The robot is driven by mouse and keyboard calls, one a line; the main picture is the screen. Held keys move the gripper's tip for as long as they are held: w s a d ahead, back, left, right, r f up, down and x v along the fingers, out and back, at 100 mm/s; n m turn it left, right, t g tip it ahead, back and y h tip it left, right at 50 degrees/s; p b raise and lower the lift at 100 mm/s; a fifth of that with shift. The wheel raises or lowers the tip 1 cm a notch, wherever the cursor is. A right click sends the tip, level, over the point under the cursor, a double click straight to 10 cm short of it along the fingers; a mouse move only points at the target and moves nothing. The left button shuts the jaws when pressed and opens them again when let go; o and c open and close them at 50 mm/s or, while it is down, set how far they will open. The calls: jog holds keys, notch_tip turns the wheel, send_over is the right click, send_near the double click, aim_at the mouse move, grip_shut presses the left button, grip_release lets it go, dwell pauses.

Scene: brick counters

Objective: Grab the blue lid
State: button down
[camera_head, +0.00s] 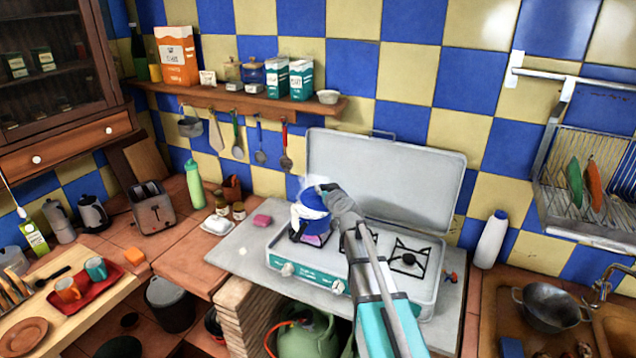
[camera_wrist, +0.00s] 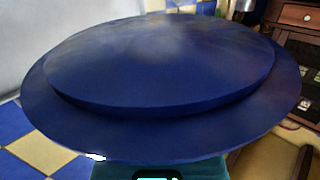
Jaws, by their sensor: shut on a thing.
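The blue lid (camera_wrist: 155,70) fills most of the wrist view, seen close up, with a wide rim and a raised middle. In the camera_head view the blue lid (camera_head: 313,198) is at the pot on the stove's left burner. My gripper (camera_head: 328,188) reaches it from the right and is shut on it. In the wrist view only a dark bit of my gripper (camera_wrist: 156,176) shows at the bottom edge, so the grip itself is hidden. The pot (camera_head: 306,224) looks blue and white. I cannot tell whether the lid touches it. Faint steam rises there.
The camping stove (camera_head: 425,268) has its cover (camera_head: 385,185) raised behind the pot. A shelf (camera_head: 235,103) with hanging utensils is on the tiled wall above. A green bottle (camera_head: 195,186) and toaster (camera_head: 152,210) stand left. A white bottle (camera_head: 491,240) and sink are right.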

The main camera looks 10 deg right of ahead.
jog(key=shift+s+d+r, duration=0.1)
jog(key=shift+s+r, duration=0.15)
jog(key=shift+s, duration=0.2)
jog(key=shift+s+d+r, duration=0.1)
jog(key=shift+s+r, duration=0.1)
jog(key=shift+s, duration=0.25)
jog(key=shift+f, duration=0.15)
